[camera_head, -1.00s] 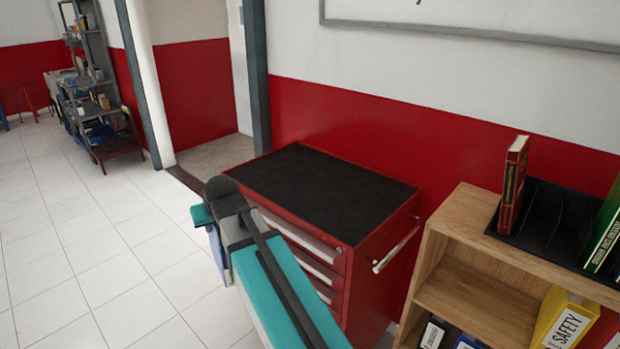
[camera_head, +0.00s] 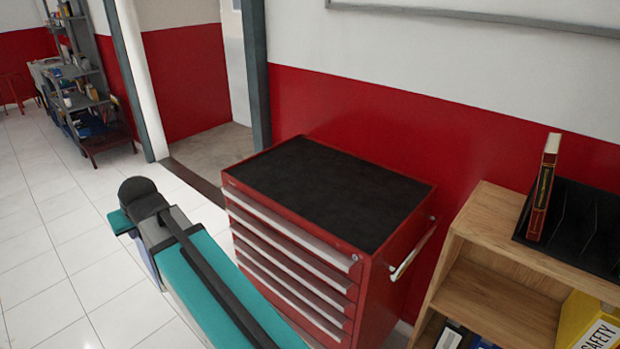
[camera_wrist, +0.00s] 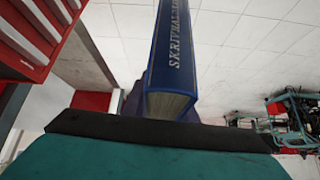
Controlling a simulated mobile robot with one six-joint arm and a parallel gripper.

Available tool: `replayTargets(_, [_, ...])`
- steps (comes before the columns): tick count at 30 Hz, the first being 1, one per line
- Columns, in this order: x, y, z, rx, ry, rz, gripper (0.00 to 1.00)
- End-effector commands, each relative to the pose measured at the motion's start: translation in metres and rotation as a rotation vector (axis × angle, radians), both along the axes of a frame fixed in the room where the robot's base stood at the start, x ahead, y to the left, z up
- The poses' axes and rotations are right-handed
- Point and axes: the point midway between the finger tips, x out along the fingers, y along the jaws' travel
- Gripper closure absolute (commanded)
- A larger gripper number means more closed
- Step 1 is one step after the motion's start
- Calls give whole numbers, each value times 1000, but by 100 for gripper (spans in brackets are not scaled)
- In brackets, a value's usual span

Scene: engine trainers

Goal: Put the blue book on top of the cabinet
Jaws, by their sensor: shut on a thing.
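The blue book (camera_wrist: 172,60), with pale lettering on its spine, shows in the wrist view, held at my gripper (camera_wrist: 165,118). My gripper is shut on it; the fingertips are mostly hidden behind the dark wrist edge. In the head view my arm hides most of the gripper and book. The red cabinet (camera_head: 300,255) has several drawers and a black top (camera_head: 325,192) that is bare. My arm is to the left of and in front of the cabinet, apart from its top. The cabinet's drawers also show at the upper left of the wrist view (camera_wrist: 35,35).
A wooden shelf (camera_head: 490,290) stands right of the cabinet, with a black rack (camera_head: 580,220), an upright red-brown book (camera_head: 543,190) and a yellow binder (camera_head: 590,320). The cabinet has a side handle (camera_head: 412,250). Tiled floor (camera_head: 60,250) lies open at the left.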

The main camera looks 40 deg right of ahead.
Motion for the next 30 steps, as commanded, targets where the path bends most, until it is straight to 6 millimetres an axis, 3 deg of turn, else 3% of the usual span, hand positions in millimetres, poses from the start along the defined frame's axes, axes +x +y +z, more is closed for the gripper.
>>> replayTargets(20, [1,-8,4,-1,-4,-12,100])
replayTargets(30, [-1,-35,37,-2,-1,-57,100])
